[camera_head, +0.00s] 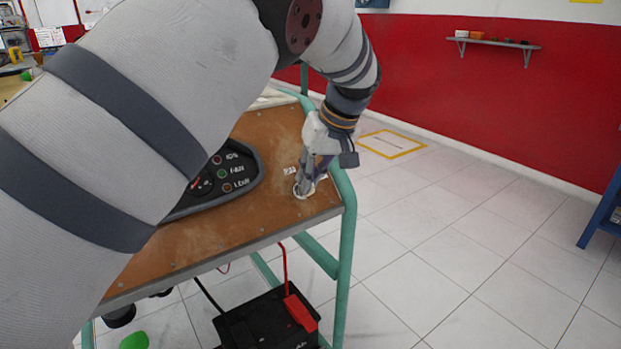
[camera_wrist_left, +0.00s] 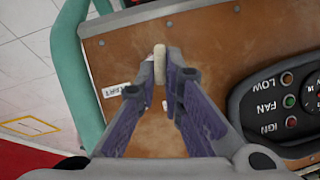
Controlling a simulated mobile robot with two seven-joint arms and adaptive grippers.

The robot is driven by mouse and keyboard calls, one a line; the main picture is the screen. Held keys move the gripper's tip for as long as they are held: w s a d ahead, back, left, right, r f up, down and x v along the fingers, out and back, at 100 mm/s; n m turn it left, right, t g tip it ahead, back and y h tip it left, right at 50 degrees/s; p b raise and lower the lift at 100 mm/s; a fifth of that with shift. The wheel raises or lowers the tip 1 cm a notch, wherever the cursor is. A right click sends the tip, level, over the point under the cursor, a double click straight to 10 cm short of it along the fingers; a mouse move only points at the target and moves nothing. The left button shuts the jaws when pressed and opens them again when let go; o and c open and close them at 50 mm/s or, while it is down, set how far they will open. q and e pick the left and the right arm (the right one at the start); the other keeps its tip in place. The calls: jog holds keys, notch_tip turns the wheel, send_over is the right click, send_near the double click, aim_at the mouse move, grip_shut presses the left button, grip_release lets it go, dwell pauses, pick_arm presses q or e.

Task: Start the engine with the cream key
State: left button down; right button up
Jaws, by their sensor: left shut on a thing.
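My left gripper (camera_head: 312,178) reaches down to the right side of the brown trainer panel (camera_head: 235,235). In the left wrist view its fingers (camera_wrist_left: 162,78) are shut on the cream key (camera_wrist_left: 159,62), which shows as a pale, narrow upright piece between the tips. In the head view a round pale part (camera_head: 303,191) shows at the fingertips; the fingers hide most of the lock area. A white label (camera_wrist_left: 115,90) reading like "START" lies beside the key. My right gripper is not in view.
A black gauge panel (camera_head: 240,180) with IGN, FAN and LOW lamps sits beside the key. The panel stands on a green tube frame (camera_head: 346,240). Open tiled floor lies to the right.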

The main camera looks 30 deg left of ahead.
pick_arm(q)
jog(key=m, duration=0.1)
jog(key=m+g+y+b, duration=0.1)
jog(key=m, duration=0.1)
jog(key=m+g+y, duration=0.1)
jog(key=m, duration=0.1)
jog(key=shift+w+d+f+b, duration=0.25)
jog(key=shift+w+f+b, duration=0.05)
jog(key=shift+w+b, duration=0.05)
jog(key=m, duration=0.1)
jog(key=m+y, duration=0.1)
jog(key=m, duration=0.1)
jog(key=m+y, duration=0.1)
jog(key=shift+d+m+g+b, duration=0.25)
jog(key=shift+m+g+b, duration=0.05)
jog(key=shift+b, duration=0.1)
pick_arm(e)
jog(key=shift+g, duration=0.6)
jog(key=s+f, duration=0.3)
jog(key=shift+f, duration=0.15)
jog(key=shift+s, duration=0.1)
pick_arm(q)
jog(key=c, duration=1.7)
grip_release()
notch_tip(320, 180, up, 10)
jog(key=shift+f, duration=0.1)
